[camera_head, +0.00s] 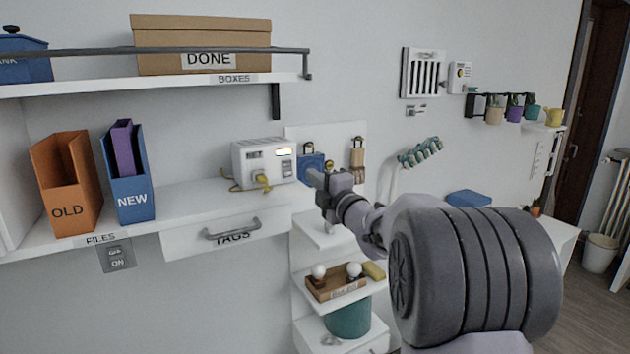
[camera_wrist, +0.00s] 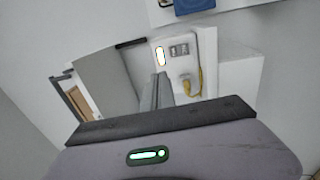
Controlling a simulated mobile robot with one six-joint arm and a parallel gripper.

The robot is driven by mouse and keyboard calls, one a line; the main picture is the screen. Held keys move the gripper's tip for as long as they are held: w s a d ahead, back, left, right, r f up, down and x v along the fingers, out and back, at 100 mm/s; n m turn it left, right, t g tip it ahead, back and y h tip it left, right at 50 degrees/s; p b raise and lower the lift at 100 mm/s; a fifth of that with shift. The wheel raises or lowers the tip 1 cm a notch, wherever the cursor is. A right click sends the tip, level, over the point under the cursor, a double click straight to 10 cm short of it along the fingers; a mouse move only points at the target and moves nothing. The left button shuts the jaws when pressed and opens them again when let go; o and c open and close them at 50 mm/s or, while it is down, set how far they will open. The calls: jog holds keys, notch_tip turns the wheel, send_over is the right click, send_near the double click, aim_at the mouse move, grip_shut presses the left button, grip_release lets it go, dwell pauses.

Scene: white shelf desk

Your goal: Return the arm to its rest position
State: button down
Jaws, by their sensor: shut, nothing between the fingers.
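My gripper (camera_head: 318,181) is shut and empty in the head view. It is raised in front of the wall, just right of the white device with a lit display (camera_head: 264,163). The blue padlock board area (camera_head: 311,166) lies behind its tip. In the wrist view, the shut fingers of my gripper (camera_wrist: 161,88) point at the white device (camera_wrist: 182,70) and its yellow plug cable. Any gap between the fingertips and the things behind them is hard to judge.
An orange OLD file box (camera_head: 72,190) and a blue NEW box (camera_head: 133,190) stand on the left shelf. The TAGS drawer (camera_head: 190,240) is below. A small tiered stand holds a bulb tray (camera_head: 335,291). Open floor (camera_head: 590,310) shows at the right.

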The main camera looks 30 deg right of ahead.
jog(key=s+a+f+m+g+b, duration=0.4)
jog(key=s+a+f+m+b, duration=0.2)
jog(key=s+f, duration=0.5)
jog(key=s+a+f+m+g+y+b, duration=0.1)
jog(key=s+a+f+m+g+b, duration=0.4)
jog(key=s+a+f+m, duration=0.4)
jog(key=s+a+f+m+g+b, duration=0.4)
jog(key=s+a+f, duration=0.5)
jog(key=s+f, duration=0.5)
jog(key=s+m+b, duration=0.2)
jog(key=s+m, duration=0.1)
jog(key=s, duration=0.3)
jog(key=shift+s+f+m+g+b, duration=0.3)
jog(key=shift+s+f+m, duration=0.1)
